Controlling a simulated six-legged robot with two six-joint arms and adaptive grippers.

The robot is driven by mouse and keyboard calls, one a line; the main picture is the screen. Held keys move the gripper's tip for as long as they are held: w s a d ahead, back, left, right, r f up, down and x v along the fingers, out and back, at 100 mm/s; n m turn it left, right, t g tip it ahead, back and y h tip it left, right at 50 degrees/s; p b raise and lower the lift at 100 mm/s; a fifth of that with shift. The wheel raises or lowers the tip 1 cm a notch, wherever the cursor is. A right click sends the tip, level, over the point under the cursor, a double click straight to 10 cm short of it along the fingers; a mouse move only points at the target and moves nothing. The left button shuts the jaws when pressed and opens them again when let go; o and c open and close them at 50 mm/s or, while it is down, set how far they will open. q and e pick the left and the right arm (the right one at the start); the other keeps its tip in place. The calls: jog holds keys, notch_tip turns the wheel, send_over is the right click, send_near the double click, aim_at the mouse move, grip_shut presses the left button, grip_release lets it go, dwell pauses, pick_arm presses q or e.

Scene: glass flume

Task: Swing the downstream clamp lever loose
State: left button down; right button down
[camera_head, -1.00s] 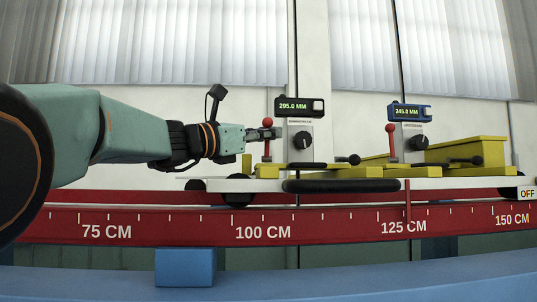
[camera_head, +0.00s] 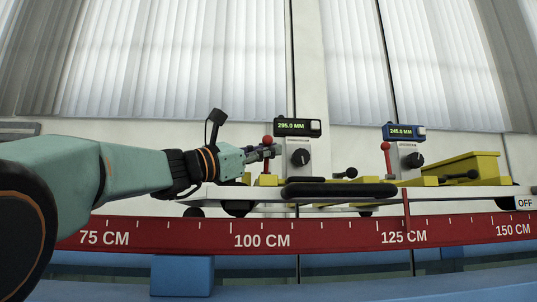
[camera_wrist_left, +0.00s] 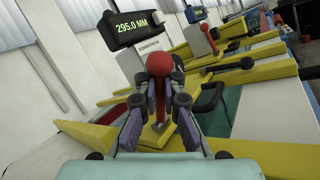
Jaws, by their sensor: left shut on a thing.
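A red ball-topped lever (camera_head: 267,141) stands at the left unit, beside the display reading 295.0 MM (camera_head: 298,127). The lever's red knob also shows in the left wrist view (camera_wrist_left: 159,64), close ahead. My left gripper (camera_head: 268,152) reaches in from the left and is shut on this lever, its fingers on both sides of the stem just below the knob. A second red-topped lever (camera_head: 385,147) stands upright at the right unit by the display reading 245.0 MM (camera_head: 404,132); nothing touches it. The pictures do not mark which lever is downstream. My right gripper is not in view.
A red rail (camera_head: 330,234) with centimetre marks runs across the front. A black padded handle (camera_head: 339,190) lies before the units. Yellow blocks (camera_head: 460,167) and black-knobbed handles sit to the right. A blue block (camera_head: 182,276) stands below the rail.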

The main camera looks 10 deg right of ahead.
pick_arm(q)
jog(key=shift+r, duration=0.15)
jog(key=c, duration=1.5)
grip_release()
jog(key=shift+a, duration=0.2)
jog(key=shift+o, duration=0.2)
jog(key=shift+s+d, duration=0.1)
jog(key=shift+s, duration=0.1)
jog(key=shift+a+f, duration=0.3)
jog(key=shift+a, duration=0.2)
jog(key=s+a+f, duration=0.1)
jog(key=s+a, duration=0.7)
jog(key=a, duration=0.5)
jog(key=shift+a, duration=0.35)
